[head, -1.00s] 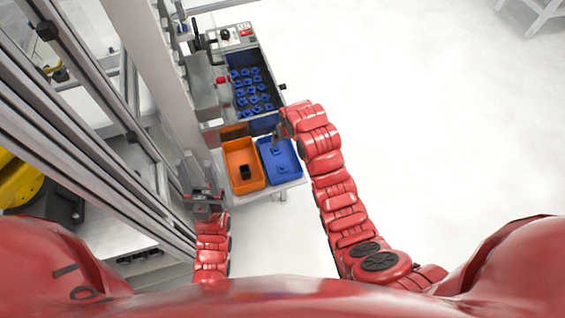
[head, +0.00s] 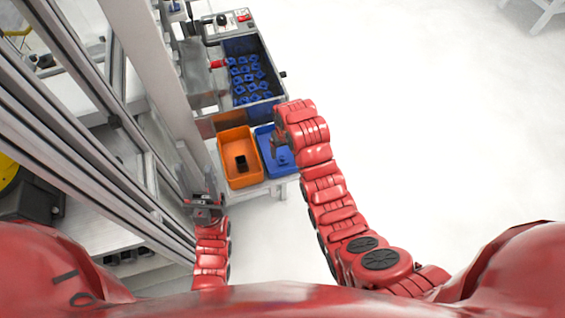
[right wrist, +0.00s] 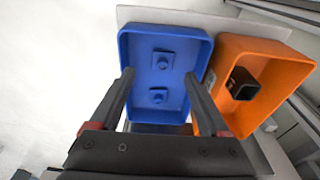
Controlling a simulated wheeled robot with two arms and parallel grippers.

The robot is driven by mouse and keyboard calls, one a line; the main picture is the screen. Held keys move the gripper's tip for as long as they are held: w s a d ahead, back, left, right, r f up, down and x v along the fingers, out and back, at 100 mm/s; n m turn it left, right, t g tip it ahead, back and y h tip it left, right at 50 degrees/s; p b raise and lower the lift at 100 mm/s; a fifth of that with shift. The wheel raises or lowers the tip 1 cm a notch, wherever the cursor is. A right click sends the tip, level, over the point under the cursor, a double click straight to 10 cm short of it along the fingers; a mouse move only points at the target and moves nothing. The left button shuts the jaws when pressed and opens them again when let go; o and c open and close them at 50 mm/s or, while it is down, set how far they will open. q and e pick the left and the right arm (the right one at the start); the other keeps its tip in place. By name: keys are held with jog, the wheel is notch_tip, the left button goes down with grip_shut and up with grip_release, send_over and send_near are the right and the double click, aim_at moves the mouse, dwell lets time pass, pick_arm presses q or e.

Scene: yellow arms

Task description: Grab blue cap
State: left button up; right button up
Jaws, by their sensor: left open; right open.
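Two blue caps lie apart in the blue tray (right wrist: 138,48): one farther cap (right wrist: 163,60) and one nearer cap (right wrist: 157,96) in the right wrist view. My right gripper (right wrist: 159,76) is open and empty above this tray, with its fingers on either side of the nearer cap in the picture. In the head view the right gripper (head: 281,143) and arm hide part of the blue tray (head: 264,139). My left gripper (head: 203,197) is open and empty, low beside the frame, away from the trays.
An orange tray (head: 233,145) with a black part (head: 241,162) stands left of the blue tray. Behind them, a dark bin (head: 269,84) holds many blue pieces (head: 243,76). Metal framing (head: 150,90) closes off the left. The floor at right is open.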

aim_at(283, 158)
jog(key=shift+w+a+f+p, duration=0.1)
jog(key=shift+f+p, duration=0.4)
jog(key=shift+f, duration=0.15)
jog(key=shift+w+a+f+p, duration=0.1)
jog(key=shift+a+f+p, duration=0.05)
jog(key=shift+f+p, duration=0.45)
jog(key=shift+w+a+f+p, duration=0.1)
jog(key=shift+f+p, duration=0.35)
jog(key=shift+f, duration=0.25)
jog(key=shift+w+f, duration=0.1)
jog(key=shift+f, duration=0.65)
grip_shut()
